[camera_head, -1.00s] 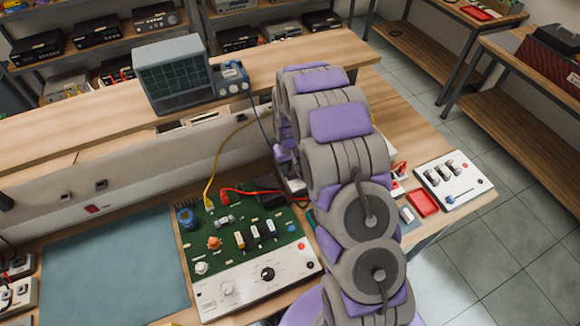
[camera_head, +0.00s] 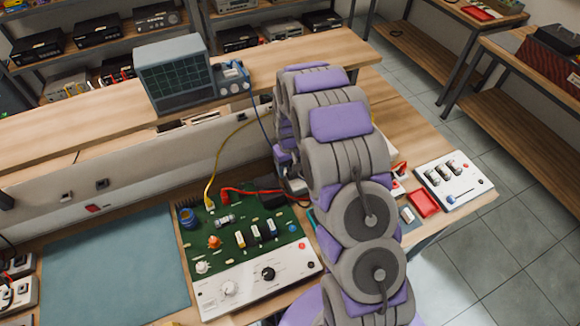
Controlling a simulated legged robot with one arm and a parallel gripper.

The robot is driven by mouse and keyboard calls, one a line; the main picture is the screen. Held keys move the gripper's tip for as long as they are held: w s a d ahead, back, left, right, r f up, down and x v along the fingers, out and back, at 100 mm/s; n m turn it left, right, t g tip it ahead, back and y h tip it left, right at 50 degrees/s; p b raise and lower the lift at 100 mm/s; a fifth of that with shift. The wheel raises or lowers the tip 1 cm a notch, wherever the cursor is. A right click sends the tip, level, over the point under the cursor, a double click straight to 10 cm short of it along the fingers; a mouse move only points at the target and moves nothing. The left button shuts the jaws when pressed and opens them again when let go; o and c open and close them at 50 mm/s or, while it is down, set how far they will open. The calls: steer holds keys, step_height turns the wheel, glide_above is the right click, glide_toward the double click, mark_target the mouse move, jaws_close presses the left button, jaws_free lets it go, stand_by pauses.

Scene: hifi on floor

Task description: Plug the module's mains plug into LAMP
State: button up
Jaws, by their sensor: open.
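The module appears to be the green circuit board with a white front panel (camera_head: 245,285), lying on the bench left of my arm. A yellow lead and a red lead reach its back edge. My gripper (camera_head: 287,163) is at the far end of my arm, low over the bench behind the board. It shows only in part, because my arm links cover it, and its fingertips are not clear. I cannot make out the mains plug. No LAMP label is readable. A white unit with a red part (camera_head: 399,180) shows partly behind my arm and may be a socket strip.
A blue-grey mat (camera_head: 115,255) lies left of the board. An oscilloscope (camera_head: 174,75) stands on the raised shelf. A red tray (camera_head: 423,204) and a white switch box (camera_head: 455,180) sit right of my arm. White socket-like units (camera_head: 18,295) are at far left.

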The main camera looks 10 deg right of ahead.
steer(key=shift+r, duration=0.1)
step_height(320, 180, up, 22)
steer(key=p, duration=0.4)
steer(key=shift+a, duration=0.15)
stand_by(0.8)
steer(key=shift+w, duration=0.1)
steer(key=s+r+m+b, duration=0.1)
steer(key=s+r, duration=0.3)
steer(key=s, duration=0.6)
steer(key=s+r+b, duration=0.1)
steer(key=s+r, duration=0.2)
steer(key=s, duration=0.7)
steer(key=s+f+m+g+b, duration=0.1)
steer(key=s, duration=1.9)
steer(key=shift+d+f+g, duration=0.25)
steer(key=shift+d+g, duration=0.05)
